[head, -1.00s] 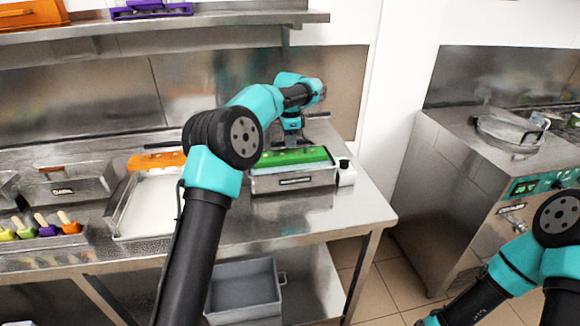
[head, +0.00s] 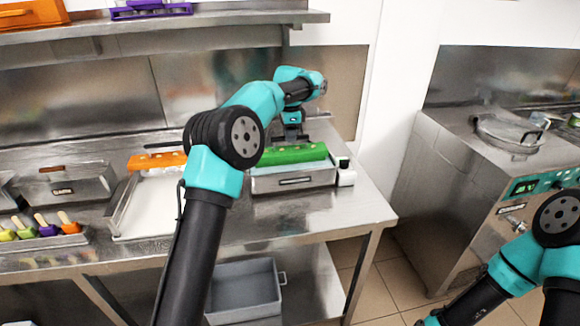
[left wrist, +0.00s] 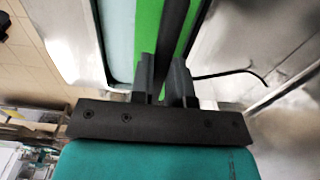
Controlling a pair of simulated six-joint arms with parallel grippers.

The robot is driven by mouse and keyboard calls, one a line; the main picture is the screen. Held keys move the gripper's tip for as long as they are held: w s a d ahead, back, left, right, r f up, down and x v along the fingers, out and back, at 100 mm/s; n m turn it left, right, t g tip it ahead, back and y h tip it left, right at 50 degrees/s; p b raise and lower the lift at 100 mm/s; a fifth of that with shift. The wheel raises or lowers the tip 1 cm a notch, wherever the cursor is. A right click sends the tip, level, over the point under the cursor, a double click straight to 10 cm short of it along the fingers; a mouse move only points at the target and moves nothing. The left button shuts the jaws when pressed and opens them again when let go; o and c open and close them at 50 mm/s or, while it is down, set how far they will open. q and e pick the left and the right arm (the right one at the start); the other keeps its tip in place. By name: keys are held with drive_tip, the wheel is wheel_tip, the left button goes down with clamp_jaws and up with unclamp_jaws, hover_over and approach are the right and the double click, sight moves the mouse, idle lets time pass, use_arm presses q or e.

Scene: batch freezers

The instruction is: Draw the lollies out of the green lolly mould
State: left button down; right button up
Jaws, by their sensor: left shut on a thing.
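The green lolly mould (head: 292,155) is a long bar held level just above a steel bath (head: 293,182) with pale blue liquid at the right of the bench. Small pale marks show on its top; I cannot make out the lollies. My left gripper (head: 292,137) is above the mould and shut on it. In the left wrist view the two dark fingers (left wrist: 163,75) stand close together, with the green mould (left wrist: 148,30) running away beyond them. My right arm comes in at the lower right, with its gripper out of view.
A white-lined tray (head: 150,208) lies left of the bath, with an orange mould (head: 157,160) behind it. Several coloured lollies (head: 47,230) stand in a holder at far left. A grey bin (head: 244,290) is below. The bench's front right is clear.

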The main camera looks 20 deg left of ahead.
use_arm(q)
drive_tip(key=shift+r, duration=0.65)
idle(0.3)
drive_tip(key=shift+r, duration=3.65)
